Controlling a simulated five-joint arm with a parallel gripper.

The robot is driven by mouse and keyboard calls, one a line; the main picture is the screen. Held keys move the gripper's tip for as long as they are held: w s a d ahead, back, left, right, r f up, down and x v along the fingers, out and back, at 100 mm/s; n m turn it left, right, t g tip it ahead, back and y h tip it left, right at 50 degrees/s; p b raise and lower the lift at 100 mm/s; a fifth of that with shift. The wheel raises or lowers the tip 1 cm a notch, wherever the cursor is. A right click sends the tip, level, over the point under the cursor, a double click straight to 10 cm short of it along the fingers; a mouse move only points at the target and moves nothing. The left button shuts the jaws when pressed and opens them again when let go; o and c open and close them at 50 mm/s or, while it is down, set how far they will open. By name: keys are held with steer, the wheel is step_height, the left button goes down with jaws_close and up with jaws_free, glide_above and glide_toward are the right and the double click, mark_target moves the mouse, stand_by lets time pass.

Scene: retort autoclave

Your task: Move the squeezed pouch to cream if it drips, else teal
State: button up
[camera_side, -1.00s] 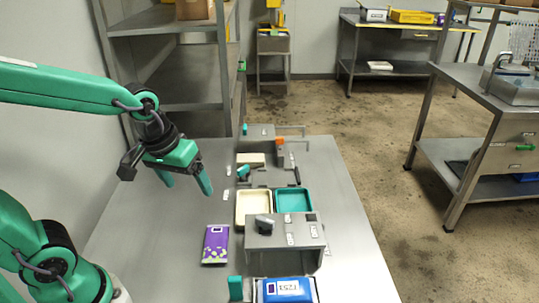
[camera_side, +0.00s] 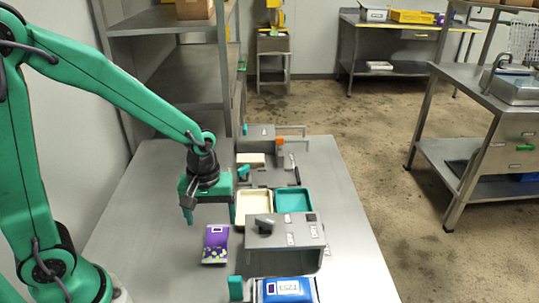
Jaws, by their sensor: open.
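A purple pouch (camera_side: 215,246) with a yellow dotted pattern lies on the steel table (camera_side: 165,265). No drip is visible on it. The cream tray (camera_side: 240,217) and the teal tray (camera_side: 281,209) sit side by side to its upper right, cream on the left. Both look empty. My gripper (camera_side: 209,207) is open and empty, above and just behind the pouch, with its fingers pointing down. It appears apart from the pouch.
A grey box-like fixture (camera_side: 300,256) with a dark handle stands right of the pouch. A blue labelled pack (camera_side: 285,290) and a teal block (camera_side: 235,287) are at the front. More grey fixtures (camera_side: 275,177) stand behind the trays. The table's left side is clear.

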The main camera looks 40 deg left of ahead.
mark_target(216, 239)
steer(key=shift+f, duration=1.25)
steer(key=shift+f, duration=0.15)
steer(key=shift+d+f, duration=0.15)
steer(key=shift+f, duration=2.3)
steer(key=c, duration=1.1)
steer(key=shift+w+r, duration=0.1)
steer(key=shift+r, duration=1.95)
steer(key=s+d+r, duration=0.7)
steer(key=d, duration=0.2)
steer(key=shift+s, duration=0.2)
